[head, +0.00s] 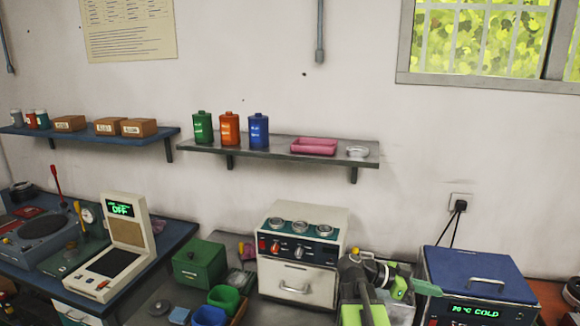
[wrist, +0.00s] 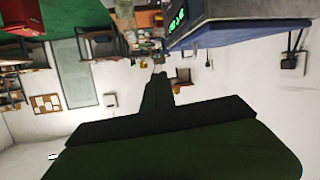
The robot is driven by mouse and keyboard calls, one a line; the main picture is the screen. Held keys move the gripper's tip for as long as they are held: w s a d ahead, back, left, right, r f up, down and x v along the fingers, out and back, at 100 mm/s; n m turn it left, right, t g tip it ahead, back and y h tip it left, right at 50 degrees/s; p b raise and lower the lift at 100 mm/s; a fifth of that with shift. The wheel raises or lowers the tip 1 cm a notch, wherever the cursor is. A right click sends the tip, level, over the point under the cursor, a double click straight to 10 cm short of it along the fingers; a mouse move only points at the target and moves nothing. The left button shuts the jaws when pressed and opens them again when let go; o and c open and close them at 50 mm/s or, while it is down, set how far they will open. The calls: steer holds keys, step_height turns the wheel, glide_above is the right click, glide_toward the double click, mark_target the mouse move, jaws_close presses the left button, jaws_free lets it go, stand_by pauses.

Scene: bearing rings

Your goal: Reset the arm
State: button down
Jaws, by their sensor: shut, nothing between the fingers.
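My gripper (head: 428,288) is at the lower right in the head view, at the end of my green and black arm. It points right, towards the blue-topped box (head: 480,270) with the "COLD" display, and looks close to its left side. I cannot tell from this view whether it touches the box. In the wrist view my gripper (wrist: 158,82) is a dark shape with its fingers together and nothing visible between them.
A white oven-like unit (head: 297,275) with several rings on top stands left of my arm. A green box (head: 199,264) and blue and green bins are further left. A wall shelf (head: 270,152) holds three bottles, a pink tray (head: 314,146) and a small pale ring-shaped item (head: 357,151).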

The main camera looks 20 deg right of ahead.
steer(key=w+a+f+n+t+y, duration=0.2)
steer(key=w+a+f+n, duration=0.15)
steer(key=a, duration=0.35)
steer(key=w+a+f+n+t+y, duration=0.1)
steer(key=w+a+f+n, duration=0.2)
steer(key=a, duration=0.5)
steer(key=w+a+f+n+t+y, duration=0.2)
steer(key=w+a+f, duration=0.25)
steer(key=a, duration=0.25)
steer(key=a+f+n+y, duration=0.3)
steer(key=a+n, duration=0.3)
steer(key=a, duration=0.4)
steer(key=a+f+n+t+y, duration=0.1)
steer(key=a+f+n+y, duration=0.2)
steer(key=a, duration=0.7)
steer(key=n+y, duration=0.2)
steer(key=n, duration=0.2)
steer(key=shift+f, duration=0.15)
steer(key=shift+w+n, duration=0.1)
steer(key=shift+n, duration=0.15)
